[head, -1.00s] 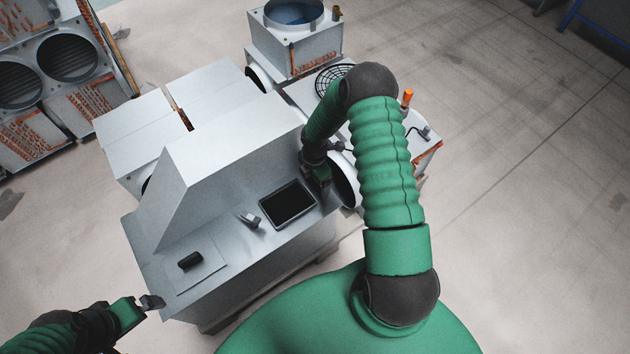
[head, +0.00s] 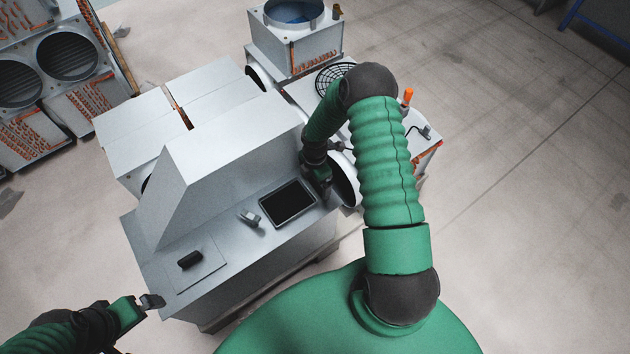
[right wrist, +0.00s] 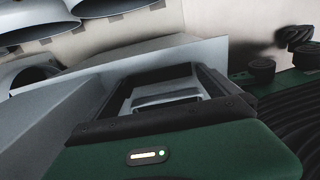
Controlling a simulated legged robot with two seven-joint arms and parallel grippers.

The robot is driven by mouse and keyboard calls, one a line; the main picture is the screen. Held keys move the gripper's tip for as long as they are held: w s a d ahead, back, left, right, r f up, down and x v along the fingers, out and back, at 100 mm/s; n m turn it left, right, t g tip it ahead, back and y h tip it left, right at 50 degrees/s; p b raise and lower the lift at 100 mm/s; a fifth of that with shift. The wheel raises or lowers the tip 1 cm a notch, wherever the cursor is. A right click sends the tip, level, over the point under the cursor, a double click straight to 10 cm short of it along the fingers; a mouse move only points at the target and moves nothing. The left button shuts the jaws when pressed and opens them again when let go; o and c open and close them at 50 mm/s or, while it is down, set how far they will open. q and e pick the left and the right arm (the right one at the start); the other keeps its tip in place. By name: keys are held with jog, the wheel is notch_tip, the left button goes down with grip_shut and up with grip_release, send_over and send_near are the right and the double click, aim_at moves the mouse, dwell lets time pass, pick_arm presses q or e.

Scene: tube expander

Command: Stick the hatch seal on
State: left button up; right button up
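I cannot identify the hatch seal with certainty. A black rectangular panel with a light rim (head: 287,203) lies on the machine's sloped grey worktop (head: 240,262). A small grey block (head: 249,219) sits to its left. A short dark cylinder (head: 190,259) lies on a flat pale sheet (head: 208,274) near the worktop's left end. My right gripper (head: 323,184) is beside the panel's right end, partly hidden by its arm. In the right wrist view its dark fingers (right wrist: 167,88) stand apart, with a pale grey surface between them; contact is unclear. My left gripper (head: 152,301) is off the worktop's left front corner.
A tall grey housing (head: 225,150) rises behind the worktop. A unit with a round opening (head: 296,55) stands at the back, and a low unit with an orange knob (head: 407,97) lies behind my right arm. Coil units (head: 55,90) stand far left.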

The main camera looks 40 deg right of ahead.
notch_tip(320, 180, up, 17)
jog(key=p, duration=0.4)
jog(key=shift+f, duration=0.15)
